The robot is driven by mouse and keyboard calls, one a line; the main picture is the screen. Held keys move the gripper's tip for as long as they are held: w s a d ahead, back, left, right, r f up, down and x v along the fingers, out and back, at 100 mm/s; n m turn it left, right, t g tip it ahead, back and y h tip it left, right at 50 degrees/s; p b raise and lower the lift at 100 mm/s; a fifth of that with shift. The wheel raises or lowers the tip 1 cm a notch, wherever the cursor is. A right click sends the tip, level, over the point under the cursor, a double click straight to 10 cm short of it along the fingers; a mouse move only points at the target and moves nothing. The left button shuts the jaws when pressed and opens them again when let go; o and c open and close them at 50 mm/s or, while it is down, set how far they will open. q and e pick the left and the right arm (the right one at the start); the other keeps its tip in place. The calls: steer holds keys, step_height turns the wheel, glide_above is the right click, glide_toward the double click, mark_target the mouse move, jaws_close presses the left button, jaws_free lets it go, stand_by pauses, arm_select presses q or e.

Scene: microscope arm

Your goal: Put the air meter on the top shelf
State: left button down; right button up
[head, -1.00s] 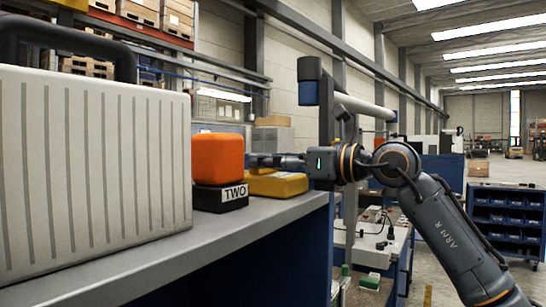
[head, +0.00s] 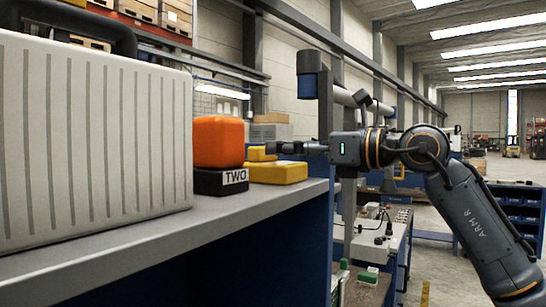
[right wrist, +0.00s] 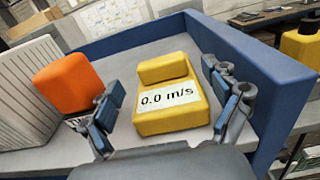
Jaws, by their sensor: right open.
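The air meter (head: 276,172) is yellow, with a raised block along one side. It lies flat on the grey shelf top (head: 150,250), right of an orange block on a black base. In the right wrist view the air meter (right wrist: 170,115) shows a white display reading "0.0 m/s". My right gripper (head: 285,148) is just above the meter in the head view, reaching in from the right. In the wrist view my right gripper (right wrist: 162,80) has its fingers spread wide on either side of the meter, holding nothing. My left gripper is not in view.
The orange block (head: 218,142) sits on a black base marked "TWO" (head: 221,181), close to the left finger in the wrist view. A large ribbed white case (head: 95,150) stands at the left. A blue raised edge (right wrist: 245,85) bounds the shelf beside the right finger.

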steer(key=b+v, duration=0.2)
steer(key=v, duration=0.6)
